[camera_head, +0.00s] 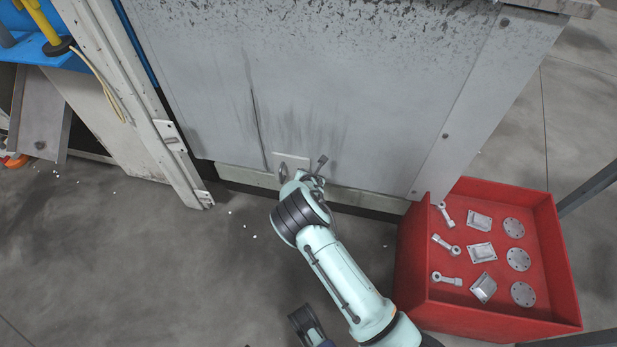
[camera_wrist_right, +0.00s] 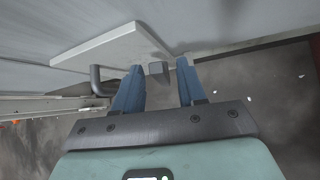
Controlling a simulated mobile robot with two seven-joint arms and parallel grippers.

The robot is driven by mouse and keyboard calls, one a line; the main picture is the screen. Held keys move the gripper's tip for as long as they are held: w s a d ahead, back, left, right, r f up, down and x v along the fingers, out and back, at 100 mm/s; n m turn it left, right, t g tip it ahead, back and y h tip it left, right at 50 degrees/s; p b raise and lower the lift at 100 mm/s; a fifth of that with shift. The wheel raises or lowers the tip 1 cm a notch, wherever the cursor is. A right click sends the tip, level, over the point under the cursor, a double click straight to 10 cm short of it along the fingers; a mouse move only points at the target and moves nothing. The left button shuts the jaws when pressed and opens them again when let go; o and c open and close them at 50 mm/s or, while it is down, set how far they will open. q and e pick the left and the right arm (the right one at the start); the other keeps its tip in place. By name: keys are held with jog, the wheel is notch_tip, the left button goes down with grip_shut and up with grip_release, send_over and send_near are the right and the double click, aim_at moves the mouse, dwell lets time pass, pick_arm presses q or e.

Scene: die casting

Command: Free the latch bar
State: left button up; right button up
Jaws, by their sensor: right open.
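The latch shows low on the grey machine panel in the head view as a pale plate (camera_head: 291,160) with a short dark grey bar (camera_head: 321,163) at its right. In the right wrist view the plate (camera_wrist_right: 105,48) is close above the fingers, and the blunt grey end of the bar (camera_wrist_right: 159,70) shows between them. A dark bent hook (camera_wrist_right: 96,78) is left of the left finger. My right gripper (camera_wrist_right: 159,66) is open, its blue fingers on either side of the bar end; contact cannot be told. In the head view my wrist hides the fingers.
A red crate (camera_head: 560,255) with several metal castings stands on the floor at the right. A white door frame (camera_head: 140,120) stands left of the panel (camera_head: 350,70). The grey floor (camera_head: 130,260) at the lower left is mostly clear, with small white bits.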

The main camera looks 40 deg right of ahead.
pick_arm(q)
jog(key=s+d+r+g+h+p, duration=0.1)
jog(key=s+d+r+g+p, duration=0.1)
jog(key=s+d+r+p, duration=0.1)
jog(key=s+r+p, duration=0.1)
jog(key=s+r, duration=0.1)
jog(key=s, duration=0.1)
jog(key=shift+s+m, duration=0.3)
jog(key=shift+s, duration=0.05)
pick_arm(e)
jog(key=v, duration=1.3)
jog(key=shift+r, duration=0.15)
pick_arm(q)
jog(key=shift+d, duration=0.1)
